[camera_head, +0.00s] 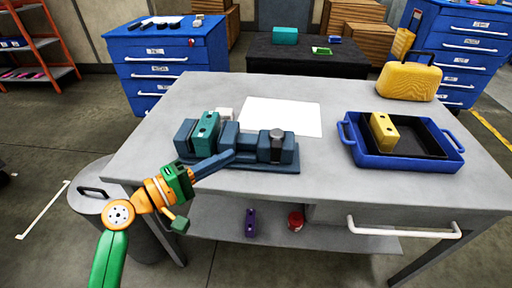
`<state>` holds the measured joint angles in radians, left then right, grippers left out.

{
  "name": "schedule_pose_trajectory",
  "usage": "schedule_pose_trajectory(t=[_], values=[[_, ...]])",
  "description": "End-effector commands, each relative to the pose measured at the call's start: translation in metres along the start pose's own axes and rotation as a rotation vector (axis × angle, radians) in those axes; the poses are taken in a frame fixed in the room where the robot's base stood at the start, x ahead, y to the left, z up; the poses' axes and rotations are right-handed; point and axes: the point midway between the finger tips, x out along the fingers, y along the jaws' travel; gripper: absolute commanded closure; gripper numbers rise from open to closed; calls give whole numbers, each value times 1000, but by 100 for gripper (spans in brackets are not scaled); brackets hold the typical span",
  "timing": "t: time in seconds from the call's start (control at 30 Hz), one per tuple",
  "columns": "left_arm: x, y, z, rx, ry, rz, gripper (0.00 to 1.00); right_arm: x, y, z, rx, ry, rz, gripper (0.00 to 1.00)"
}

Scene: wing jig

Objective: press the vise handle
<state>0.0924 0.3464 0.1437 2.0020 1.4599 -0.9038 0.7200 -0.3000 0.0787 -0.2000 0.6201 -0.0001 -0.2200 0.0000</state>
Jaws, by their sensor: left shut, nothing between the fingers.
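The blue vise (240,157) sits on the grey workbench, left of centre, with a teal block (206,130) standing upright at its left part. The vise handle (214,164) is a dark blue bar slanting down and left from the vise's front. My left gripper (188,180), green and orange, is at the handle's lower left end. It is shut with nothing held. I cannot tell whether it touches the handle or only overlaps it in view. My right gripper is not in view.
A blue tray (350,144) with a yellow block (384,131) stands on the right of the workbench (320,180). A white sheet (282,116) lies behind the vise. A yellow case (408,82) stands at the back right. A grey bin (92,203) is beside the bench.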

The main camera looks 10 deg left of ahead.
Motion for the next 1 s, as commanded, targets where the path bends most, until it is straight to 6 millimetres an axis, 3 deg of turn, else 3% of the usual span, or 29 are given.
schedule_pose_trajectory(t=[0.2, 0.4, 1.0], values=[[46, 4, 3, -2, -2, 1, 100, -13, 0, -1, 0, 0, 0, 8], [65, 2, 23, -2, -1, 0, 100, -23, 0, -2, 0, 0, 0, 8], [70, 1, 31, -2, 16, -1, 100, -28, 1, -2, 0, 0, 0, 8]])
